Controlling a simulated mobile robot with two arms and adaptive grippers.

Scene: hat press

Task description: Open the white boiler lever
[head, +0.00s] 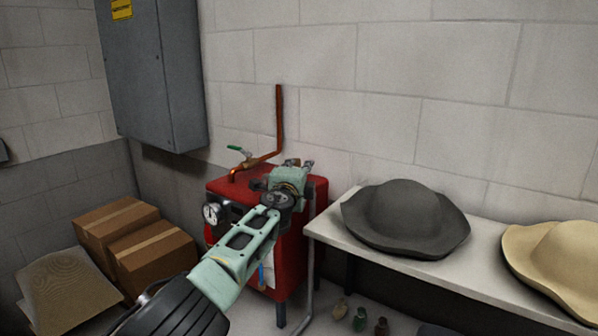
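The red boiler (293,255) stands on legs against the back wall, with a round gauge (211,213) on its front left. My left arm reaches across its front and top. My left gripper (300,164) is over the boiler's top right rear, near the wall. Its fingertips are small and partly hidden by the wrist, so I cannot tell whether they are open or hold anything. I cannot make out a white lever; the gripper and arm cover part of the boiler top. A green-handled valve (236,149) sits on the copper pipe, left of the gripper. My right gripper is out of view.
The copper pipe (279,120) rises behind the gripper. A grey wall cabinet (153,75) hangs at upper left. A white table (335,232) with a grey hat (405,215) and a beige hat (560,262) stands right of the boiler. Cardboard boxes (150,258) are at left.

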